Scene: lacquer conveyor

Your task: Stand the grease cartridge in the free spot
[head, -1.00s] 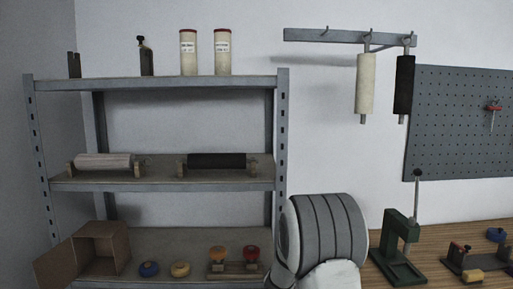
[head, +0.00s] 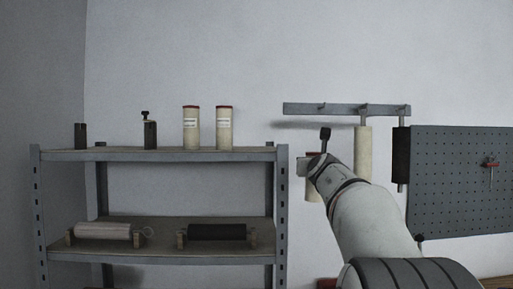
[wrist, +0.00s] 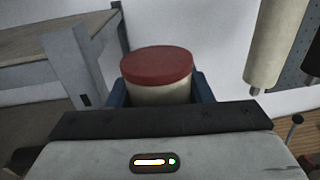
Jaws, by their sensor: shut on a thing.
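My gripper (wrist: 160,92) is shut on a grease cartridge (wrist: 158,66), a pale cylinder with a red cap, with a blue finger on each side in the wrist view. The cartridge looks roughly upright. In the head view its pale body (head: 312,192) shows partly behind my wrist, right of the shelf unit and apart from it. Two similar cartridges, a left one (head: 191,128) and a right one (head: 224,128), stand side by side on the top shelf (head: 120,155). Bare shelf lies to the right of them.
A dark clamp-like item (head: 150,133) and a small dark block (head: 80,136) stand left of the cartridges. Rollers lie on the middle shelf (head: 155,250). A wall rail (head: 345,109) with a hanging pale roller (head: 363,155) and dark roller (head: 401,155) is close behind my arm.

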